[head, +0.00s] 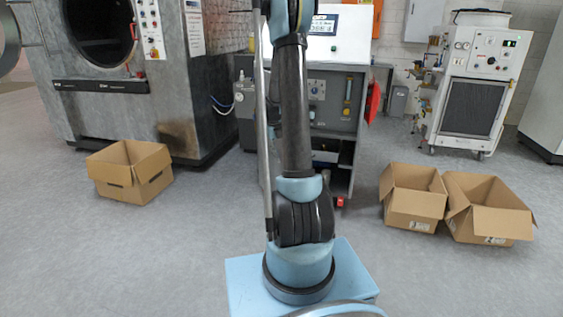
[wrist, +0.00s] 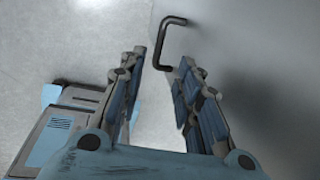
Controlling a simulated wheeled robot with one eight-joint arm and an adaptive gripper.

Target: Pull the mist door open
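A dark, bent bar handle (wrist: 161,40) shows in the wrist view, mounted on a smooth grey panel (wrist: 255,50) that fills the right side. This panel appears to be the door, but I cannot tell whether it is shut. My gripper (wrist: 163,62) is open, its two fingers pointing at the handle. The handle's lower end lies between the fingertips in the picture. I see no grip on it, and cannot tell whether a finger touches it. In the head view my arm rises in front of a grey cabinet (head: 342,112), and my gripper is out of frame.
A cardboard box (head: 130,172) lies at left before a large machine (head: 180,90). Two more boxes (head: 412,200) (head: 488,212) stand at right. A white wheeled unit (head: 480,80) is at back right. A red panel (head: 372,102) sticks out beside the cabinet. Floor between is clear.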

